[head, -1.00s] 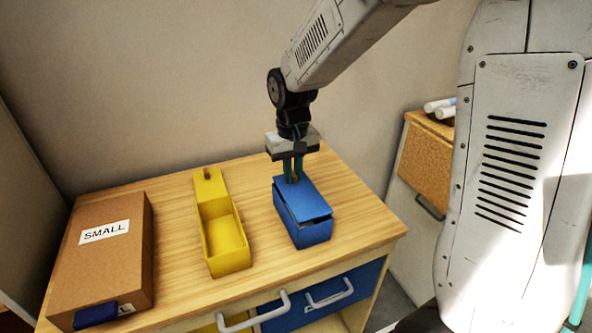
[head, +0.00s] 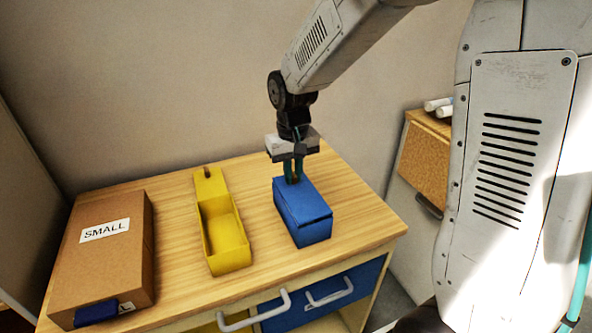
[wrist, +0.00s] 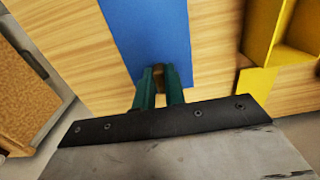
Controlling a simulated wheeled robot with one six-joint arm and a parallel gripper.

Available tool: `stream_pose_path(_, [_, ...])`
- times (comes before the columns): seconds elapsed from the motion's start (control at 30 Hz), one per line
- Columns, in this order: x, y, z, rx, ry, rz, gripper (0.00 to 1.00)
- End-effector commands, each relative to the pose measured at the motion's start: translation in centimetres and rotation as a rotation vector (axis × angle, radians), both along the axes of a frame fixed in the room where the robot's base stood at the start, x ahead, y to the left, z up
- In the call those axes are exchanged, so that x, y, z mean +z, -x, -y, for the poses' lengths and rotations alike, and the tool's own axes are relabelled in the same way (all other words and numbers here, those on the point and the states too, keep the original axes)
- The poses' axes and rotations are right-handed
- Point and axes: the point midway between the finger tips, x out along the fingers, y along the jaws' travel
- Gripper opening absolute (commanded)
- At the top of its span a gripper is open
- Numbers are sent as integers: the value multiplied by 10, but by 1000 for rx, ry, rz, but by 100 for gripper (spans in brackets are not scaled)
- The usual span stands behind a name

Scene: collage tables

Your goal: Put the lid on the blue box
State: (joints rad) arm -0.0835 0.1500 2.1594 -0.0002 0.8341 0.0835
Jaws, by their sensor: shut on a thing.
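The blue box (head: 316,237) stands on the wooden cabinet top. Its blue lid (head: 301,203) lies over the top of the box, nearly flat, and only a thin dark line shows near the front end. My gripper (head: 293,182) is above the far end of the lid, shut on its small brown knob. In the wrist view, the green fingers of my gripper (wrist: 160,76) close around the knob, and the blue lid (wrist: 148,35) stretches away from them. The inside of the box is hidden.
A yellow open box (head: 209,244) stands left of the blue box. A cardboard box labelled SMALL (head: 105,262) is at the far left, with a dark blue object (head: 95,314) at its front edge. A wall is behind. Bare wood lies between the boxes.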

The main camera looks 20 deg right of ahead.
Motion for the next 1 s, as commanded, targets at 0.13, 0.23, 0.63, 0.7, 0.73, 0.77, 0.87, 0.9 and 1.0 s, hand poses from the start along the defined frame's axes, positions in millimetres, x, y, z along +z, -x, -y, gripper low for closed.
stream_pose_path(0.13, [0,0,0,0,0,0,0])
stream_pose_path(0.23, [0,0,0,0,0,0,0])
stream_pose_path(0.63, [-2,0,0,0,0,0,0])
stream_pose_path(0.7, [-4,0,0,0,0,0,0])
stream_pose_path(0.73, [-4,0,0,0,0,0,0])
stream_pose_path(0.77, [-5,0,0,0,0,0,0])
stream_pose_path(0.87, [-5,0,0,0,0,1,0])
stream_pose_path(0.9, [-5,0,0,0,0,1,0])
stream_pose_path(1.0, [-5,0,0,0,0,1,0])
